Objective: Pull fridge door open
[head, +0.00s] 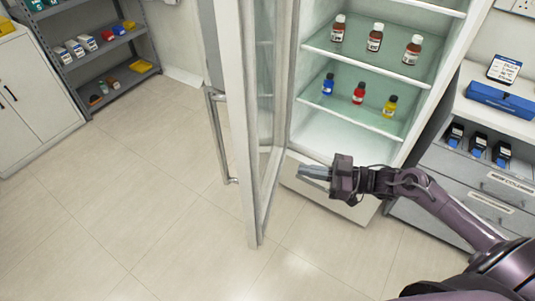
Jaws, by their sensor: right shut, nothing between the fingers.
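The fridge door (249,130) stands wide open, seen nearly edge-on in the middle of the head view. Its long metal handle (217,135) is on the door's left, outer side. The fridge (330,136) is open to view, with bottles on its shelves. My right gripper (303,172) is in front of the fridge's lower part, to the right of the door, on its inner side. It points left, looks shut and holds nothing. It appears apart from the door and from the handle. My left gripper is not in view.
A grey shelf rack (88,56) with small boxes stands at the back left, beside a white cabinet (30,95). A counter with drawers (480,200) and a blue box (500,101) stands at the right. The floor (150,190) left of the door is clear.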

